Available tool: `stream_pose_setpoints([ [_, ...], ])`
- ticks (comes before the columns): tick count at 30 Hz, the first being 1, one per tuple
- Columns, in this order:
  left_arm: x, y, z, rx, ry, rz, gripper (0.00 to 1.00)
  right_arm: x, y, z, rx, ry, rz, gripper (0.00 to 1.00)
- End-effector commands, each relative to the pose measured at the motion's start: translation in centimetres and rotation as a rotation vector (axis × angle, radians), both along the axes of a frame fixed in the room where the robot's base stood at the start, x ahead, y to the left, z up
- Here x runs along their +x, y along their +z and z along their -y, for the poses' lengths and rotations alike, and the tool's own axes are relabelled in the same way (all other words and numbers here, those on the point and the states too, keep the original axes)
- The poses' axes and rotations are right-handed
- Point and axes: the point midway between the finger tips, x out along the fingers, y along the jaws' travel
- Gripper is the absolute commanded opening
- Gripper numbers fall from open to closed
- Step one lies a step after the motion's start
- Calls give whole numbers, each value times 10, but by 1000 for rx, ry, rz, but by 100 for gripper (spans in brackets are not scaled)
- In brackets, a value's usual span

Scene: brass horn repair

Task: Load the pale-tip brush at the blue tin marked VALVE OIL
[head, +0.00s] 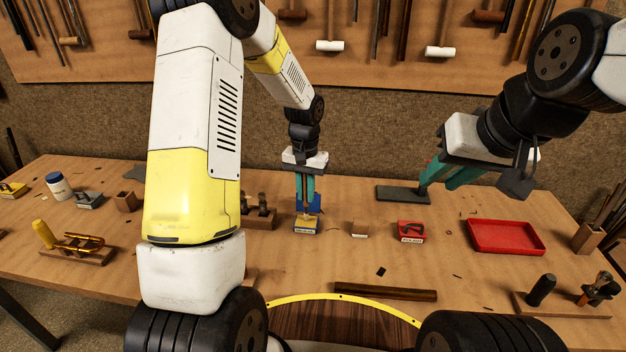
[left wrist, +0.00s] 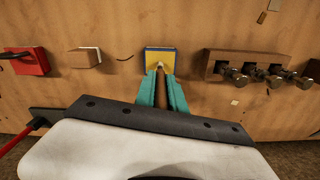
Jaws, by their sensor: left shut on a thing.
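My left gripper (head: 306,202) is shut on a brush (left wrist: 161,84) with a brown handle. The brush's pale tip points down at the blue tin (head: 305,230), which has a yellow inside and a small front label too small to read surely. In the left wrist view the tip lies over the yellow of the blue tin (left wrist: 148,52), between the teal fingers (left wrist: 163,82). I cannot tell whether the tip touches the inside. My right gripper (head: 437,187) is open, fingers apart, near the dark grey mat (head: 392,195).
A wooden block with metal parts (head: 262,218) stands left of the blue tin. A dark strip (head: 385,291) lies in front.

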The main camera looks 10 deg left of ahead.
Motion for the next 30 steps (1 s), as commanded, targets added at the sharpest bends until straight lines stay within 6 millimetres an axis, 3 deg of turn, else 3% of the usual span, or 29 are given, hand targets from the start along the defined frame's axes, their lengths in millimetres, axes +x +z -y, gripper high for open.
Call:
stream_pose_setpoints([
  [30,0,-10,0,0,0,0,0,0,0,0,0,0,0,31],
])
